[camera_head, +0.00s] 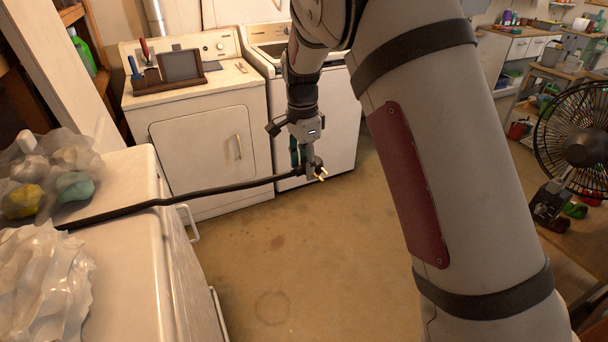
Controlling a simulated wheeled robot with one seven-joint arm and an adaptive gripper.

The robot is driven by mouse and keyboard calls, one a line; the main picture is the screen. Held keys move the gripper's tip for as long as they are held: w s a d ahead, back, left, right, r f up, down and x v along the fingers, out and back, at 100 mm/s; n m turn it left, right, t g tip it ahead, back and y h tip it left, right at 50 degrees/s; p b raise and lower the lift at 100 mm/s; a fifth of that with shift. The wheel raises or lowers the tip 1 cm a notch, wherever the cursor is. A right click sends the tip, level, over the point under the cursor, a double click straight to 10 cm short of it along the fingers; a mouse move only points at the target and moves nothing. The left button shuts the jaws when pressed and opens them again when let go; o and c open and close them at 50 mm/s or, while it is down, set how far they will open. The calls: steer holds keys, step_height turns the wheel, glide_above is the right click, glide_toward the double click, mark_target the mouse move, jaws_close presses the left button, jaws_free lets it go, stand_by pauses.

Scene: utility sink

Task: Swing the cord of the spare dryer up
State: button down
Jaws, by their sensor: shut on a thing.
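A thick black cord (225,187) runs from the white machine top at the left out over its edge to my gripper (308,170). My gripper points down and is shut on the cord close to its plug (320,174), whose brass prongs stick out to the right. The held end is in the air above the bare floor, a little higher than the machine's top edge in the picture. The spare dryer looks to be the white machine (140,170) at the near left, where the cord lies.
On the near machine lie clear bags with colored lumps (75,185) and a pale crumpled plastic heap (45,280). Another white dryer (200,140) and a washer (335,115) stand behind. A black fan (580,145) is at the right. The brown floor (300,260) is clear.

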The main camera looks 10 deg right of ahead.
steer(key=s+a+r+t+h+p, duration=0.1)
steer(key=a+r+h+p, duration=0.2)
steer(key=r, duration=0.4)
steer(key=s+a+r+h+p, duration=0.1)
steer(key=a+r+h+p, duration=0.1)
steer(key=r, duration=0.6)
steer(key=s+a+r+t+h, duration=0.1)
steer(key=s+a+r+h, duration=0.1)
steer(key=a+r+h, duration=0.4)
steer(key=shift+s+a+r+t, duration=0.4)
steer(key=shift+a+r, duration=2.25)
steer(key=shift+a, duration=0.75)
steer(key=c, duration=0.9)
jaws_free()
steer(key=shift+r, duration=0.1)
steer(key=shift+v, duration=3.7)
steer(key=shift+a, duration=0.1)
